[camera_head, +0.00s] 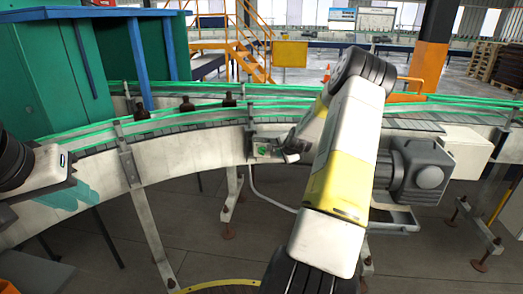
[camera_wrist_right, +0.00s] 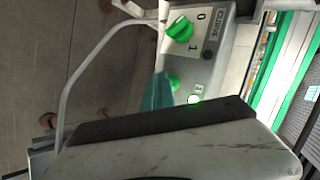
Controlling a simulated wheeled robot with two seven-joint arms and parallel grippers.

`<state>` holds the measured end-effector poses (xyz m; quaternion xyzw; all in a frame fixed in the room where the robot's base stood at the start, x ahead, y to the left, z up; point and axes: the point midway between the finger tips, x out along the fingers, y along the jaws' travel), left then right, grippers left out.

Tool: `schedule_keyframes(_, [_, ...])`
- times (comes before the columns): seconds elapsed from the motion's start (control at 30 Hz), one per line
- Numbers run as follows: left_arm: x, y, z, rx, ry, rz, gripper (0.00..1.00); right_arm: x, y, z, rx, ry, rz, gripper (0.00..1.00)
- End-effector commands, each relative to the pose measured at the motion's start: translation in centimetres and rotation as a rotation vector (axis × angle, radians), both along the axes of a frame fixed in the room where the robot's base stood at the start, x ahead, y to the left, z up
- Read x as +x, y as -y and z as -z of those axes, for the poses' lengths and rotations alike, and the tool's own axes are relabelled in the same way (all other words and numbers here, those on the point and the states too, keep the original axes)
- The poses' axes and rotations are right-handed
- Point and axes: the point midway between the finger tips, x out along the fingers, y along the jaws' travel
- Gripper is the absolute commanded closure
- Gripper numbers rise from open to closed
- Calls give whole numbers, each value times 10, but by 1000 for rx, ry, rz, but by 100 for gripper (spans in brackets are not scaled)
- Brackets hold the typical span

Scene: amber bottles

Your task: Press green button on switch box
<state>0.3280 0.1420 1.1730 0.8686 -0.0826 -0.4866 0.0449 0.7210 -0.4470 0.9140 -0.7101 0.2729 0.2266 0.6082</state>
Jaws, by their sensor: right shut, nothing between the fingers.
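The switch box (camera_head: 260,150) is a small grey box on the side of the conveyor in the head view. In the right wrist view the switch box (camera_wrist_right: 217,52) fills the upper middle, with a green knob (camera_wrist_right: 180,29) marked 0 and 1. Below the knob is a green button (camera_wrist_right: 174,83), with a small pale light (camera_wrist_right: 194,99) beside it. My right gripper (camera_wrist_right: 159,88) is shut and empty, its teal fingertips right beside the green button and partly overlapping it; contact cannot be told. My left gripper (camera_head: 72,196) has teal fingers at the far left, away from the box.
The curved conveyor (camera_head: 190,143) runs across the head view, with several dark amber bottles (camera_head: 187,104) on it. A grey motor (camera_head: 420,172) sits right of my right arm. A bent metal tube (camera_wrist_right: 82,75) runs near the box.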

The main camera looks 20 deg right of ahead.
Motion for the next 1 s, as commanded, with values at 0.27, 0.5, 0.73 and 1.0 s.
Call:
schedule_keyframes(0.27, [0, 0, 0, 0, 0, 0, 75, -1, 0, 0, -1, 0, 1, 100])
schedule_keyframes(0.5, [0, 0, 0, 0, 0, 0, 75, -11, -6, 0, 0, 0, 0, 100])
schedule_keyframes(0.73, [0, 0, 0, 0, 0, 0, 75, -15, -9, 0, 0, 0, 0, 100])
schedule_keyframes(1.0, [0, 0, 0, 0, 0, 0, 75, -19, -11, 0, 0, -1, 0, 100])
